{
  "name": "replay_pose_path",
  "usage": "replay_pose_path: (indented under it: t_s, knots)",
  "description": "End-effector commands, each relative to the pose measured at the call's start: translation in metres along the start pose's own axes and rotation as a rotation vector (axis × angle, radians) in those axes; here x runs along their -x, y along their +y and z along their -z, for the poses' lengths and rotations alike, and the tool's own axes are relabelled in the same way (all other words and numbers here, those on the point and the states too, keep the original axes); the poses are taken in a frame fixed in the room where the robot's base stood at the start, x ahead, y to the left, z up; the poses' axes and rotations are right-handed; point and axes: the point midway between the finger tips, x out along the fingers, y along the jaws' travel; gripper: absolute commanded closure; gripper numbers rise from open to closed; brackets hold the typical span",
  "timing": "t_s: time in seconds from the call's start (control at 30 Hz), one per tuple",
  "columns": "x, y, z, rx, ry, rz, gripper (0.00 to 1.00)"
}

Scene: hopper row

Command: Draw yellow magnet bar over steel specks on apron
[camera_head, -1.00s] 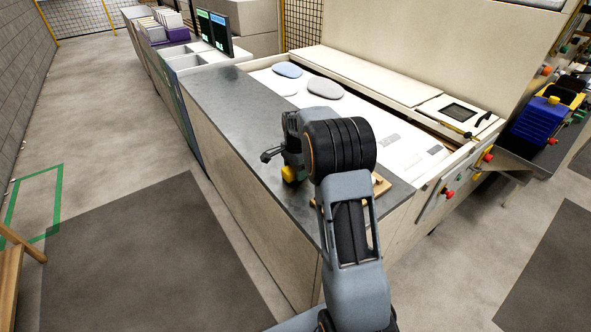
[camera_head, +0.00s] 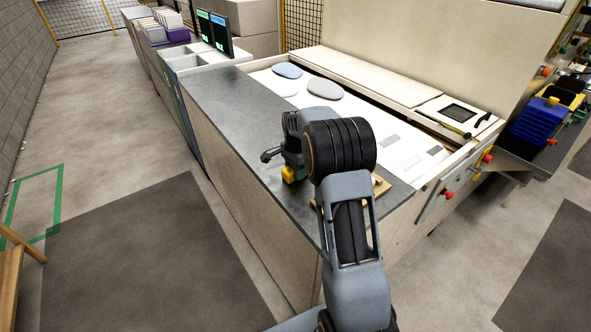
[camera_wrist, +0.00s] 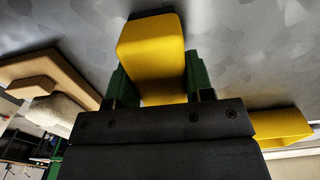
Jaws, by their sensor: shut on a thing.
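The yellow magnet bar (camera_wrist: 150,52) is between the green fingers of my gripper (camera_wrist: 158,78), which is shut on it. In the head view a small part of the yellow bar (camera_head: 289,175) shows under my gripper (camera_head: 291,166), low over the dark grey apron top (camera_head: 222,92). My wrist hides much of the bar there. I cannot tell whether the bar touches the surface. Steel specks cannot be made out in either view.
A wooden piece (camera_head: 381,187) lies right of my wrist; wood also shows in the wrist view (camera_wrist: 55,72). Another yellow piece (camera_wrist: 282,127) shows at right there. Grey and blue oval pads (camera_head: 324,89) lie on the white bed behind. The apron's far left is clear.

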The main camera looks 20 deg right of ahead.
Motion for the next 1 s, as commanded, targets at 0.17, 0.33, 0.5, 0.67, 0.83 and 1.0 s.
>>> replay_pose_path:
  t_s: [0.17,0.33,0.5,0.67,0.83,1.0]
  knots:
    - [0.0,0.0,0.0,0.0,0.0,0.0,0.83]
    - [0.0,0.0,0.0,0.0,0.0,0.0,0.83]
    - [0.002,0.0,0.0,0.0,0.001,0.001,0.83]
    - [0.01,0.0,0.0,0.0,0.001,0.002,0.83]
    - [0.024,0.0,0.0,0.0,0.001,0.002,0.83]
    - [0.039,0.0,0.0,0.0,0.001,0.002,0.83]
